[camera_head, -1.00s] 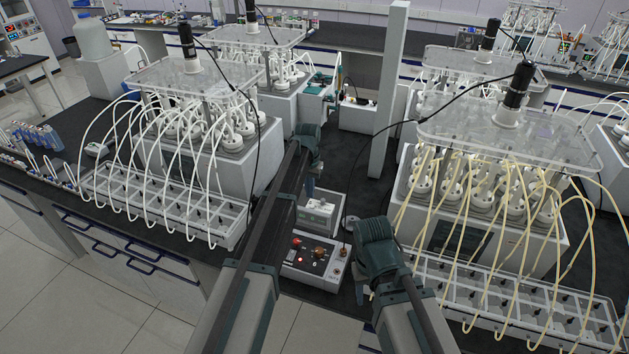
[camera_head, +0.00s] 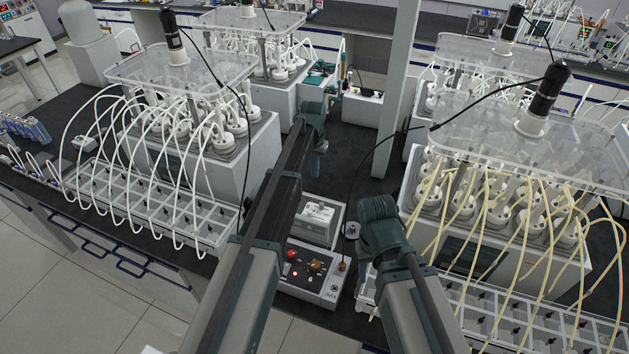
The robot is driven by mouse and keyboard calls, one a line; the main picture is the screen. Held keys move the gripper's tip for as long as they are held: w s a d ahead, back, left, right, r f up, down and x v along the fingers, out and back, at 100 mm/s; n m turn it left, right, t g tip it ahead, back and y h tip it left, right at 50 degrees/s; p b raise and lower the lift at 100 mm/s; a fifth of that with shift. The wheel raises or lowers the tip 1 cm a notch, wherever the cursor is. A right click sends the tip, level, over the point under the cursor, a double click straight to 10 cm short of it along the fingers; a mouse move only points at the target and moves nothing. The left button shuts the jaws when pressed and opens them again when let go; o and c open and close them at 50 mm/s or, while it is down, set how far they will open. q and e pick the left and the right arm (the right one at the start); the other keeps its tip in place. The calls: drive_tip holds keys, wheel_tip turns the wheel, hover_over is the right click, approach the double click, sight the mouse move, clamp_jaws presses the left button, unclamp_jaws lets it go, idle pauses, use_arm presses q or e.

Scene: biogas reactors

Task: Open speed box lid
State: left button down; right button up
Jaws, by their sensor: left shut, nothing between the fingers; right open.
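The speed box (camera_head: 323,287) is a low white control box on the dark bench, between my two forearms. Its top panel carries a red button and a brownish-orange part. A pale box-like part with a clear-looking cover (camera_head: 317,217) sits just behind the panel; I cannot tell whether this is the lid. My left gripper (camera_head: 319,163) points down beyond the box, shut and empty, small and partly behind my arm. My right gripper (camera_head: 364,272) is beside the box on its right, open and mostly hidden under my wrist. Neither gripper visibly touches the box.
Reactor units with white tubes (camera_head: 205,165) stand left, and one with yellow tubes (camera_head: 490,220) stands close on the right. A white post (camera_head: 398,95) rises behind. A black cable runs past the box. Dark bench (camera_head: 360,155) is clear behind it.

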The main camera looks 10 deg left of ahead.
use_arm(q)
drive_tip(key=shift+w, duration=0.45)
use_arm(e)
drive_tip(key=shift+w, duration=0.4)
use_arm(q)
drive_tip(key=shift+s, duration=0.1)
use_arm(e)
drive_tip(key=shift+s, duration=0.1)
use_arm(q)
wheel_tip(320, 180, down, 10)
drive_tip(key=b, duration=1)
drive_tip(key=s, duration=0.1)
drive_tip(key=r+p, duration=0.1)
drive_tip(key=s+r+p, duration=0.1)
drive_tip(key=shift+s+a+r, duration=0.25)
drive_tip(key=shift+s, duration=0.1)
use_arm(e)
wheel_tip(320, 180, down, 8)
drive_tip(key=shift+r, duration=0.2)
